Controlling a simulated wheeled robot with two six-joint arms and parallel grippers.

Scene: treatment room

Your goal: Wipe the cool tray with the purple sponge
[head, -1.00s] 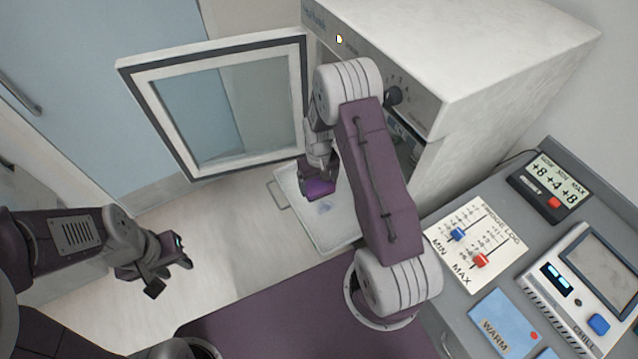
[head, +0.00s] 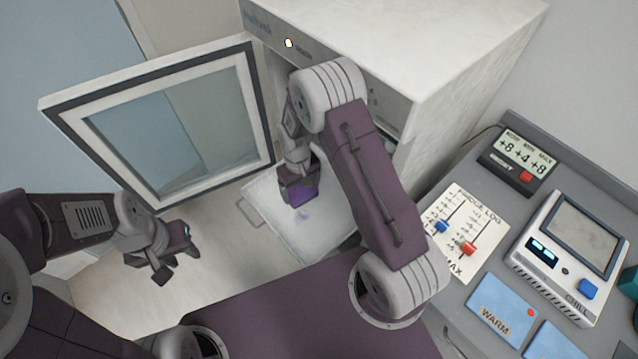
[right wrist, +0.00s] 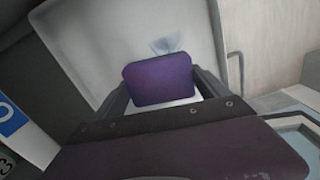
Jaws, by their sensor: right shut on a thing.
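The cool tray (head: 318,240) is pale and juts out of the open fridge below the door, with a wire handle at its left. A bluish smudge (head: 302,216) marks its surface; it also shows in the right wrist view (right wrist: 166,45), just beyond the sponge. My right gripper (head: 297,193) is shut on the purple sponge (right wrist: 160,80), over the tray. I cannot tell whether the sponge touches the tray. My left gripper (head: 172,262) is empty with its fingers apart, over the floor at the left.
The fridge door (head: 160,130) stands open to the left of my right arm. On the grey counter (head: 480,270) at the right are a fridge log board (head: 462,225), a min/max display (head: 517,160), a chill device (head: 565,260) and a blue warm card (head: 500,309).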

